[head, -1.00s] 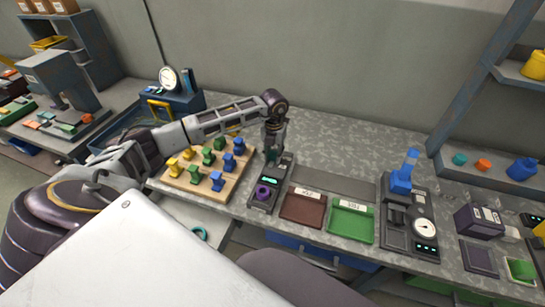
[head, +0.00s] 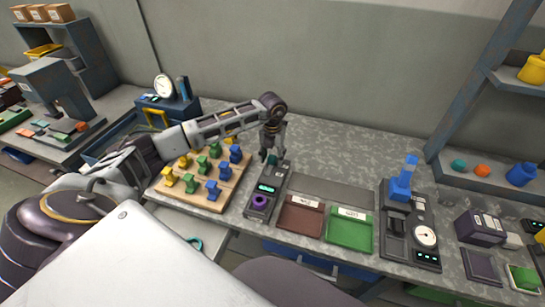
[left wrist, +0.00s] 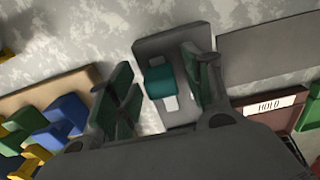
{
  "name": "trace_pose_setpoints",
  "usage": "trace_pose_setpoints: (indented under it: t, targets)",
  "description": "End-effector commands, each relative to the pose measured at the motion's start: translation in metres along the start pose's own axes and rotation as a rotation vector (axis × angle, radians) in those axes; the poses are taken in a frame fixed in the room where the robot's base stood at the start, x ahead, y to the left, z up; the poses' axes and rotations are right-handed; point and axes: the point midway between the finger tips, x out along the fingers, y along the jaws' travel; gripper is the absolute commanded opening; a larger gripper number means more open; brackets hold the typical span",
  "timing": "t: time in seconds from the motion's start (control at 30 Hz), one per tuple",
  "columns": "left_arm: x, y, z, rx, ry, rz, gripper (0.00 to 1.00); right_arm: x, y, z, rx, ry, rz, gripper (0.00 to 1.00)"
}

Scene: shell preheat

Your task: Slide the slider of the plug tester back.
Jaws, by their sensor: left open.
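The plug tester (head: 258,205) is a dark narrow box with a lit green display and a purple ring-shaped socket at its near end. Its slider (left wrist: 159,81) is a teal block on a pale slot at the far end of the box. My left gripper (head: 271,157) is over that far end, pointing down. In the left wrist view the open fingers (left wrist: 162,88) stand on either side of the slider, with gaps visible. The slider is partly hidden by the gripper in the head view. My right gripper is not in view.
A wooden board (head: 205,199) with yellow, green and blue plugs stands close left of the tester. A red-brown tray (head: 300,219) and a green tray (head: 349,232) lie to its right. A gauge device (head: 408,225) with a blue piece stands further right. The bench behind is clear.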

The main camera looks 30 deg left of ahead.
Motion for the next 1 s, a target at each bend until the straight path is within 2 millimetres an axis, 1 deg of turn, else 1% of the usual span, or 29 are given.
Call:
trace_pose_setpoints:
  t: [0.03,0.17,0.37,0.8,1.0]
  targets:
    - [-0.001,0.000,0.000,0.000,0.000,0.000,0.50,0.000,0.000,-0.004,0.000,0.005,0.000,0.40]
    - [-0.006,0.000,0.000,0.000,-0.001,0.000,0.50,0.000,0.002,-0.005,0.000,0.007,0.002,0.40]
    - [-0.024,0.000,0.001,0.000,-0.002,-0.001,0.50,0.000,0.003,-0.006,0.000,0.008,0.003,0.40]
    - [-0.088,0.000,0.001,0.001,-0.003,-0.001,0.50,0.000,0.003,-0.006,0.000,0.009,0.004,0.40]
    - [-0.110,0.000,0.001,0.000,-0.003,-0.001,0.50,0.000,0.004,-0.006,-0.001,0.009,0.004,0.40]
